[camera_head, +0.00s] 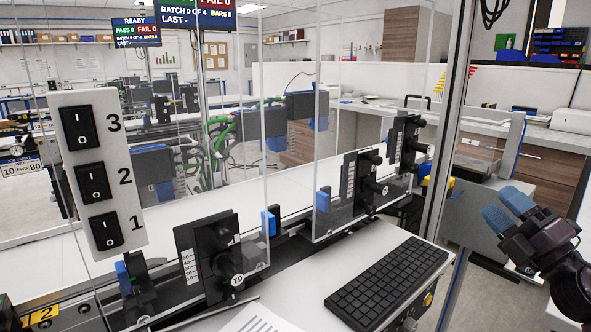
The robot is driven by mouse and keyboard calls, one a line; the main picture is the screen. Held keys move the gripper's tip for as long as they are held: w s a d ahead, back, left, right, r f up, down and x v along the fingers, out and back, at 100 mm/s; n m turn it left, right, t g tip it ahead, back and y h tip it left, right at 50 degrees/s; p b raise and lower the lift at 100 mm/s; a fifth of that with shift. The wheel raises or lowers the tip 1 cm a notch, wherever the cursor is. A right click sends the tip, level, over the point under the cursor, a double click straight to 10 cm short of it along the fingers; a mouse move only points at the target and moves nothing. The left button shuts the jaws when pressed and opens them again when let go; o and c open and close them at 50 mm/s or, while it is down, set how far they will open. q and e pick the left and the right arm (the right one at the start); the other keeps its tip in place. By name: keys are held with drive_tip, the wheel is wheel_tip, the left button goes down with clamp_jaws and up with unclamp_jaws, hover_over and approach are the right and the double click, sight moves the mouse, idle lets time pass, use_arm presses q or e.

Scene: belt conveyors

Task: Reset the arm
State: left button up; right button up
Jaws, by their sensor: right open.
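My right gripper (506,210) is at the right side of the head view, its blue-tipped fingers pointing up and to the left. The fingers are apart and nothing is between them. It hangs in free air, to the right of the metal post and the keyboard, touching nothing. My right arm comes in from the lower right corner. My left gripper is not in the view.
A metal post (450,125) stands between my right gripper and the station. A black keyboard (388,282) lies on the white worktop. A switch panel (97,172) numbered 1 to 3 is at the left. Clear panels (330,120) and black clamp units (208,258) line the belt.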

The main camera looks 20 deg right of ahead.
drive_tip(key=s+a+f+m+g+h+p, duration=0.1)
drive_tip(key=a+f+m+g+h, duration=0.2)
drive_tip(key=f+m, duration=0.7)
drive_tip(key=s+a+f+m+g+h+p, duration=0.2)
drive_tip(key=f+m+g+h, duration=0.3)
drive_tip(key=f, duration=0.9)
use_arm(q)
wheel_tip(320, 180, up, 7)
drive_tip(key=p, duration=0.3)
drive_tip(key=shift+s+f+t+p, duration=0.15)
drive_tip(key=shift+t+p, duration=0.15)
drive_tip(key=shift+p, duration=0.05)
use_arm(e)
drive_tip(key=s+a+f+m+g+y, duration=0.2)
drive_tip(key=s+a+f, duration=0.4)
drive_tip(key=a, duration=0.3)
drive_tip(key=s+a+f+m+g+y, duration=0.2)
drive_tip(key=s+a+f, duration=0.4)
drive_tip(key=a, duration=0.4)
drive_tip(key=shift+s+f+m+y, duration=0.25)
drive_tip(key=shift+f+m+y, duration=0.45)
drive_tip(key=shift+y, duration=0.5)
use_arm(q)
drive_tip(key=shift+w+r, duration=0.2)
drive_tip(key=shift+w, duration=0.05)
use_arm(e)
drive_tip(key=shift+a+r, duration=0.1)
drive_tip(key=shift+r, duration=0.1)
